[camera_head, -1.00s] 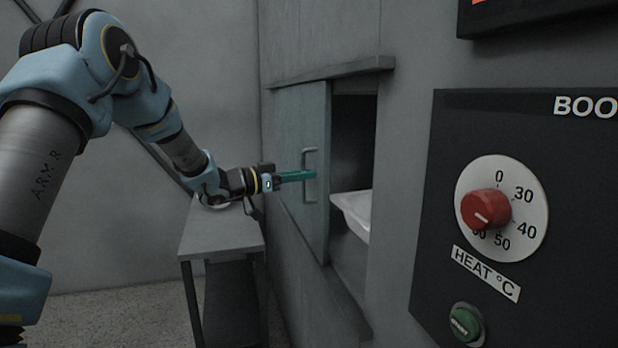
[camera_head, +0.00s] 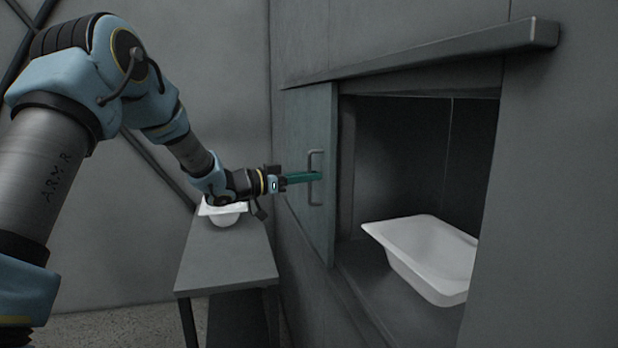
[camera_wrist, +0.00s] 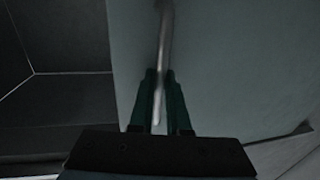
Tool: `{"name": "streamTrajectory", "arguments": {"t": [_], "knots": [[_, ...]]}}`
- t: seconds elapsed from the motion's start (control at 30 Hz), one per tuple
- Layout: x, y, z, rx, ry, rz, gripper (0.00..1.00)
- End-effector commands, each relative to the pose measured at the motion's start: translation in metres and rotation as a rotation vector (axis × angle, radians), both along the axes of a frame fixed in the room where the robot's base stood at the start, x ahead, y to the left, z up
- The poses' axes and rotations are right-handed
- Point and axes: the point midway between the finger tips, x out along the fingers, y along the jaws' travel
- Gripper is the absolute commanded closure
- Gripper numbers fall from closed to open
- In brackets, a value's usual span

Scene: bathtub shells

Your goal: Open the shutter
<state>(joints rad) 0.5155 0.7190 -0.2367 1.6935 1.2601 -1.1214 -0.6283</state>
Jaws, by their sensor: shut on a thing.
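The shutter (camera_head: 309,130) is a grey sliding panel in the wall, set to the left of its opening (camera_head: 410,150), most of which is uncovered. Its vertical bar handle (camera_head: 316,163) is near the panel's right edge. My gripper (camera_head: 316,177) has green fingers and is shut on the handle. In the wrist view the handle (camera_wrist: 165,40) runs down between my two fingers (camera_wrist: 160,95). The shutter surface (camera_wrist: 230,60) fills the right of that view, with the dark opening (camera_wrist: 60,110) on the left.
A white tub shell (camera_head: 425,250) sits inside the opening. A grey table (camera_head: 225,265) stands left of the wall under my arm, with another white shell (camera_head: 224,213) on it. A rail ledge (camera_head: 440,48) juts out above the shutter.

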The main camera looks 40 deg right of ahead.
Motion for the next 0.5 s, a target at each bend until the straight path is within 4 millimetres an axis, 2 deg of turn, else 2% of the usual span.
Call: {"name": "streamTrajectory", "arguments": {"t": [0.3,0.33,0.43,0.5], "knots": [[0.0008,0.0004,0.0004,0.0,-0.001,0.002,1.0],[0.0008,0.0004,0.0004,0.0,-0.001,0.002,0.84],[0.0007,0.0003,0.0004,0.0,-0.001,0.001,0.73],[0.0004,0.0002,0.0003,0.0,-0.001,0.001,0.73]]}}
